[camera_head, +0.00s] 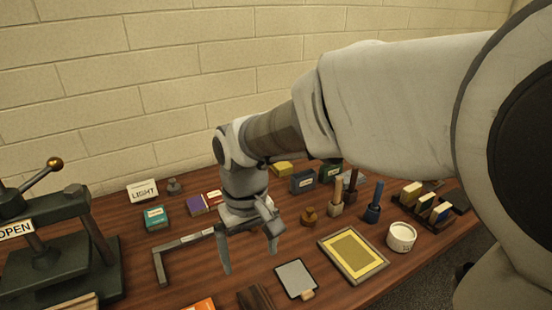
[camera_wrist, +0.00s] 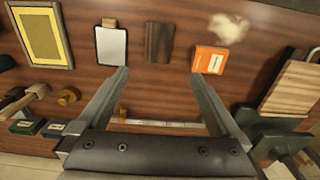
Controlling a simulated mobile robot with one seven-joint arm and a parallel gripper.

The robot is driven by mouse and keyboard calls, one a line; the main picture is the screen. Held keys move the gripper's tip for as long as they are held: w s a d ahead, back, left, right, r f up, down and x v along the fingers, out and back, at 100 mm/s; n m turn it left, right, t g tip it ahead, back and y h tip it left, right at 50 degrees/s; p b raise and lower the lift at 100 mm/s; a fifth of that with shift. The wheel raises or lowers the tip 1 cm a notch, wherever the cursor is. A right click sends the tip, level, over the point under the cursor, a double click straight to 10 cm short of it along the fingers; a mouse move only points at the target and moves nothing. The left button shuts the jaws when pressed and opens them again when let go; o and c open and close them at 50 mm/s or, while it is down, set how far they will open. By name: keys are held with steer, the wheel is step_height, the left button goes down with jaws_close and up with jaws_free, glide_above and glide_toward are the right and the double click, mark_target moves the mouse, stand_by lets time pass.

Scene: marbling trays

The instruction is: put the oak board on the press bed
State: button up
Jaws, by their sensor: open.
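A dark brown, wood-grained board (camera_head: 255,298) lies on the table at the bottom edge of the head view; it appears to be the oak board. In the wrist view the board (camera_wrist: 158,42) lies beyond the fingertips, between their lines. My gripper (camera_head: 250,258) is open and empty above the table, apart from the board; its spread fingers show in the wrist view (camera_wrist: 161,75). The dark green press (camera_head: 62,268) stands at the left with an OPEN sign. A pale slatted surface (camera_wrist: 291,88) at the press, apparently its bed, shows at the wrist view's right.
A grey-faced slab (camera_head: 295,279) and an orange packet (camera_wrist: 209,60) flank the board. A yellow framed screen (camera_head: 352,254) and white tub (camera_head: 401,237) are to the right. A metal angle bar (camera_head: 183,242) lies behind the gripper. Small boxes and tools stand farther back.

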mark_target(256, 302)
step_height(256, 302, down, 16)
steer(key=b, duration=0.2)
steer(key=shift+w+d+b, duration=0.1)
steer(key=shift+d+b, duration=0.05)
steer(key=shift+b, duration=0.2)
steer(key=shift+r, duration=0.1)
steer(key=c, duration=1.4)
